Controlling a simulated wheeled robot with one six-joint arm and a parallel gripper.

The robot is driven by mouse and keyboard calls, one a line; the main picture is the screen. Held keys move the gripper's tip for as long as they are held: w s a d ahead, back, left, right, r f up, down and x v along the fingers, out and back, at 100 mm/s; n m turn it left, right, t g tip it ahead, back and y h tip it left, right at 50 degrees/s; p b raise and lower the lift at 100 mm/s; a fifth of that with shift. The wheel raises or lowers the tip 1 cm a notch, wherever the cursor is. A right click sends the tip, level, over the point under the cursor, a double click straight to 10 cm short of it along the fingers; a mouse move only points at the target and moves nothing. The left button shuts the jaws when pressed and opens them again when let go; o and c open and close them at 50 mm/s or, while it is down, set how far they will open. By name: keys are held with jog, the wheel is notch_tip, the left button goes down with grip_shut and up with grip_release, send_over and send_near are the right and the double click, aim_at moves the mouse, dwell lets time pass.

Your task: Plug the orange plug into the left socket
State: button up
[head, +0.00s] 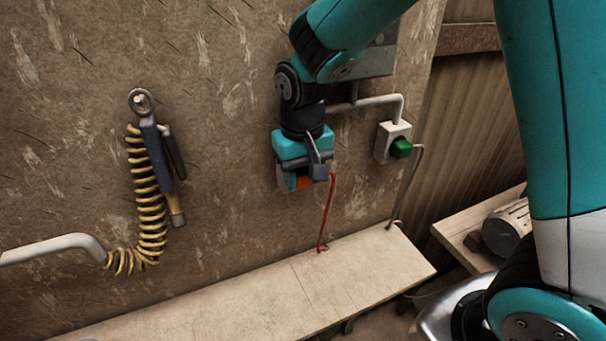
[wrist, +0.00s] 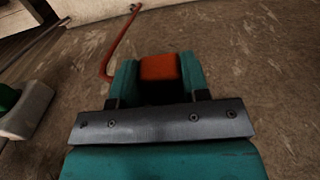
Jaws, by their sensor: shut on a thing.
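My gripper (head: 304,178) is near the wall, pointing down in the head view, and is shut on the orange plug (head: 305,184). In the wrist view the orange plug (wrist: 160,68) sits between the two teal fingers of my gripper (wrist: 158,80). Its red-orange cable (head: 329,212) hangs down to the bench. The left socket is mostly or wholly hidden behind my gripper; a pale sliver (head: 282,181) beside the fingers may be its edge. I cannot tell whether the plug touches the socket or is in it.
To the right a pale socket box (head: 385,141) holds a green plug (head: 401,148) with a grey cable. A coiled yellow hose (head: 150,208) and a blue tool (head: 158,155) hang on the wall at left. A wooden bench (head: 240,297) runs below, mostly clear.

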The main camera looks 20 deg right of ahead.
jog(key=o, duration=1)
notch_tip(320, 180, up, 18)
jog(key=f+b, duration=0.1)
jog(key=b, duration=0.3)
jog(key=s+a+f+n+y+b, duration=0.1)
jog(key=s+f+n+b, duration=0.1)
jog(key=s+f, duration=0.3)
jog(key=s+a+f+n+y+b, duration=0.1)
jog(key=s+a+f+n+b, duration=0.1)
jog(key=s+f, duration=0.4)
jog(key=s+a+f+n+y+b, duration=0.1)
jog(key=s+f+n+y+b, duration=0.1)
jog(key=s+f, duration=0.3)
jog(key=shift+s+a+f+n, duration=0.1)
jog(key=shift+s+n, duration=0.1)
jog(key=shift+s, duration=0.4)
jog(key=shift+s+a+f+n, duration=0.1)
jog(key=shift+s+a+n, duration=0.1)
jog(key=shift+s, duration=0.4)
jog(key=shift+s+a+n, duration=0.1)
jog(key=shift+s+n, duration=0.1)
jog(key=shift+s, duration=0.4)
